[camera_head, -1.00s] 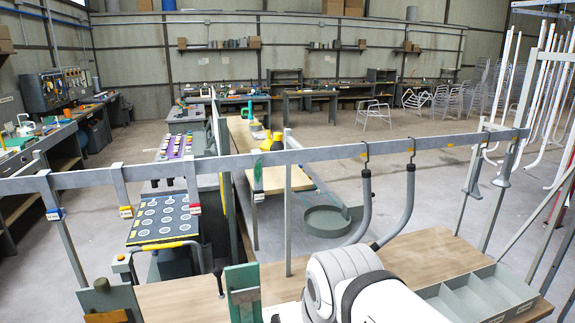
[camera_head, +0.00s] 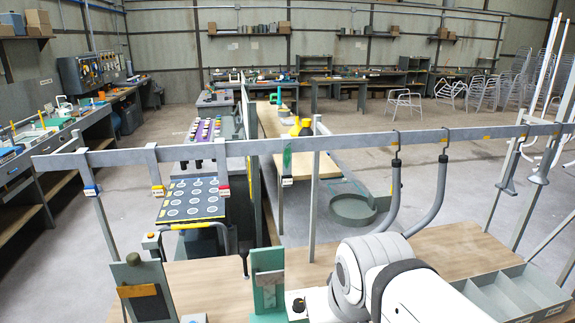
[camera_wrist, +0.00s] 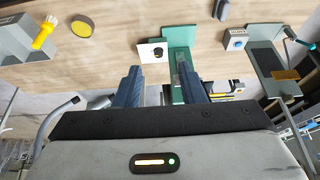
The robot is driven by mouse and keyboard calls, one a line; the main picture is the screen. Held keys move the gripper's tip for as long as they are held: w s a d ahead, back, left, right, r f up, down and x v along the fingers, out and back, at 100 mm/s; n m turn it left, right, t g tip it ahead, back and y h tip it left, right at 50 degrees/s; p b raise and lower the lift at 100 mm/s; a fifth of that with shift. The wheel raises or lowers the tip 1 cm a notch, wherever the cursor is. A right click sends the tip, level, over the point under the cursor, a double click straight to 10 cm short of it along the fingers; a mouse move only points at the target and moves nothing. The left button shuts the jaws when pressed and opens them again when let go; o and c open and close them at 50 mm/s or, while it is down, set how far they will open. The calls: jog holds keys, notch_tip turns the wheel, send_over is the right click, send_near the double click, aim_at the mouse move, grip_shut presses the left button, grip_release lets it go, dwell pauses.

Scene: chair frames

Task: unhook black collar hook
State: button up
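A bent grey tube frame hangs from the overhead rail (camera_head: 340,139) on two dark hooks in the head view. The left hook (camera_head: 396,142) and the right hook (camera_head: 444,140) each go over the rail, with a dark collar at the tube top below. I cannot tell which is the black collar hook. The grey tube (camera_head: 392,205) ends low beside my white arm. My gripper (camera_wrist: 161,82) shows in the wrist view with two blue fingers apart and nothing held between them. It is hidden in the head view, and the hooks are not identifiable in the wrist view.
A green upright fixture (camera_head: 268,280) stands on the wooden bench (camera_head: 465,244); it also shows beyond my fingers in the wrist view (camera_wrist: 183,42). A grey divided tray (camera_head: 550,287) is at right. Rail posts (camera_head: 314,200) stand behind the bench. A round grey tray (camera_head: 353,209) sits beyond.

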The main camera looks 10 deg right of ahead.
aim_at(287, 178)
jog(key=shift+o, duration=0.3)
jog(key=w+r+t+b, duration=0.1)
jog(key=w+r, duration=0.3)
jog(key=w, duration=0.6)
jog(key=w+r+t+b, duration=0.2)
jog(key=w+r+b, duration=0.2)
jog(key=w, duration=0.6)
jog(key=w+a+r+t+b, duration=0.1)
jog(key=w+r+b, duration=0.2)
jog(key=w, duration=0.6)
jog(key=shift+w+r+t, duration=0.15)
jog(key=shift+w+r, duration=0.05)
jog(key=shift+r, duration=0.4)
jog(key=shift+w+r+t, duration=0.15)
jog(key=shift+w+r, duration=0.05)
jog(key=shift+r, duration=0.35)
jog(key=b+x, duration=0.1)
jog(key=x, duration=0.6)
jog(key=shift+d+f+b, duration=0.1)
jog(key=shift+b, duration=0.2)
jog(key=shift+w, duration=0.2)
jog(key=shift+c, duration=1.1)
jog(key=shift+s, duration=0.15)
jog(key=c, duration=0.3)
grip_shut()
